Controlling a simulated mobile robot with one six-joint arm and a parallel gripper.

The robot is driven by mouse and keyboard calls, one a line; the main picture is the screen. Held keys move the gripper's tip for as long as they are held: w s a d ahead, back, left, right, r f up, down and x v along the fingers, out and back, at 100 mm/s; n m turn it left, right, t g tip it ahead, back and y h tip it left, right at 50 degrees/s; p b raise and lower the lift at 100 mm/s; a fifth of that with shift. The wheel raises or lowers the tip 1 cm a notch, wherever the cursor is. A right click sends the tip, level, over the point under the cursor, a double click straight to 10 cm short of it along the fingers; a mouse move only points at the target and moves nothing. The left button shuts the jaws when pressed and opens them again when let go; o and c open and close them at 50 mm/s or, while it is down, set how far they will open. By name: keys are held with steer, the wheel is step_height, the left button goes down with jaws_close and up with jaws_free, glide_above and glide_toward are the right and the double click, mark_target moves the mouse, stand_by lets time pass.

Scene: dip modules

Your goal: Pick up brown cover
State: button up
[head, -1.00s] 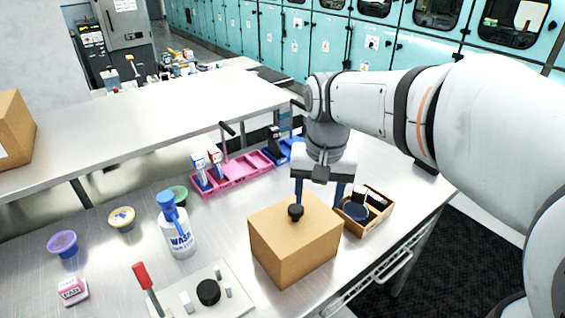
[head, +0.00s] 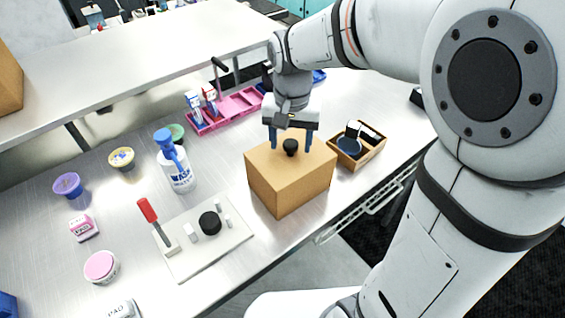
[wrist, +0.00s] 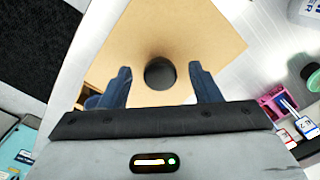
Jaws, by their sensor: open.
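The brown cover (head: 288,180) is a tan box-like cover on the metal table, with a round black knob (head: 290,147) on top. In the wrist view, the cover's tan top (wrist: 165,30) fills the upper middle, and the knob (wrist: 160,73) shows between my fingers. My gripper (head: 291,146) is above the cover, fingers pointing down, one on each side of the knob. It also shows in the wrist view (wrist: 160,76), open, with a gap between each finger and the knob.
A small brown tray (head: 374,154) with dark and white items stands close right of the cover. A white board (head: 205,255) with a red-handled lever lies to the left. A wash bottle (head: 177,165) and a pink rack (head: 233,106) stand behind.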

jaws_close()
stand_by(0.5)
steer(key=shift+r, duration=0.1)
